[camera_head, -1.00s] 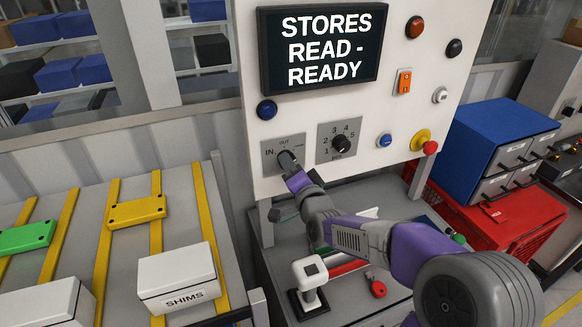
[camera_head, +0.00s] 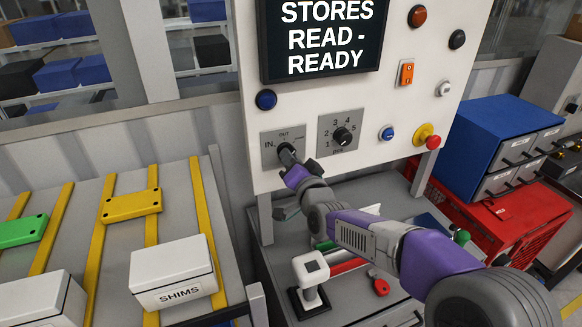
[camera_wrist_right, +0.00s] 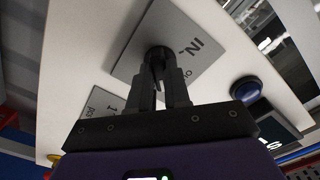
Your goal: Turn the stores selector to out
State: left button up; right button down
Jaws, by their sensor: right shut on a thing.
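The stores selector is a dark knob (camera_wrist_right: 158,56) on a grey plate (camera_head: 270,157) marked IN, OUT and a third small label, low on the left of the white panel (camera_head: 300,115). My right gripper (camera_head: 288,157) is at this knob, its fingers closed around it. In the right wrist view the gripper (camera_wrist_right: 163,78) has a finger on each side of the knob, and part of the IN label shows beside it. The knob's pointer is mostly hidden by the fingers, so its setting cannot be told. My left gripper is not in view.
A second knob (camera_head: 343,136) numbered 1 to 5 is just right of the selector. The screen (camera_head: 322,38) above reads STORES READ - READY. A scanner (camera_head: 310,270) stands on the bench below my arm. A SHIMS box (camera_head: 172,273) is on the left rack.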

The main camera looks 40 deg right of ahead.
jog(key=n+b, duration=0.4)
jog(key=n, duration=0.4)
jog(key=shift+b, duration=0.35)
jog(key=shift+n, duration=0.4)
jog(key=c, duration=1.1)
grip_release()
jog(key=shift+s, duration=0.1)
jog(key=shift+v, duration=3.7)
